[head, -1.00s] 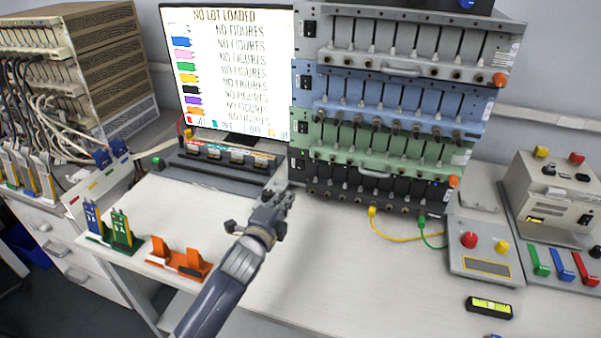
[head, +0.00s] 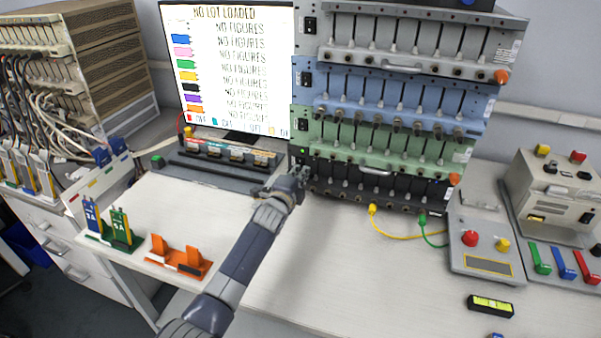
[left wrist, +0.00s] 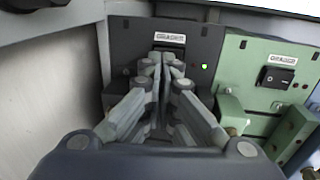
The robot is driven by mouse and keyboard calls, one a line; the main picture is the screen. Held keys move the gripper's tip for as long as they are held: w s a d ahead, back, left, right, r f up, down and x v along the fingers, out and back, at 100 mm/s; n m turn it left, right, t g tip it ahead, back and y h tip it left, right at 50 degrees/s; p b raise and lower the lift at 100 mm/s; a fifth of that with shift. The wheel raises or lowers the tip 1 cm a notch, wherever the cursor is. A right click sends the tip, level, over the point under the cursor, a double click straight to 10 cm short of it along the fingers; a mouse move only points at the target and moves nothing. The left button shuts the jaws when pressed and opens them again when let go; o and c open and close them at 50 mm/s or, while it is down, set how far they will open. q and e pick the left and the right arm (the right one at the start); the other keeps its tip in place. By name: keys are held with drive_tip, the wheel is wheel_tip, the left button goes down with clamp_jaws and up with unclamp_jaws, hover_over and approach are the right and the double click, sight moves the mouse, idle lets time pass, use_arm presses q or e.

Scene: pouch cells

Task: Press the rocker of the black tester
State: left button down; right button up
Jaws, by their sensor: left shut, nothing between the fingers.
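The black tester (head: 392,192) is the lowest unit in the stack of testers in the head view. Its dark front panel (left wrist: 126,42) fills the middle of the left wrist view, with a white label (left wrist: 170,37) and a lit green lamp (left wrist: 205,66). The rocker (left wrist: 167,47) sits just under the label and is mostly hidden behind my fingertips. My left gripper (head: 302,173) is shut and empty, its tips (left wrist: 165,60) at or very close to the rocker. I cannot tell whether they touch it. My right gripper is out of view.
The green tester (head: 385,150) is directly above, its own rocker (left wrist: 275,77) beside the black panel in the wrist view. Blue and grey testers stack higher. A monitor (head: 235,70) stands left. Yellow and green leads (head: 400,236) hang in front. The bench middle (head: 330,270) is clear.

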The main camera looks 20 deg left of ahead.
use_arm(q)
drive_tip(key=shift+w, duration=0.35)
drive_tip(key=shift+w+f+b, duration=0.1)
drive_tip(key=shift+w+b, duration=0.1)
drive_tip(key=shift+b, duration=0.1)
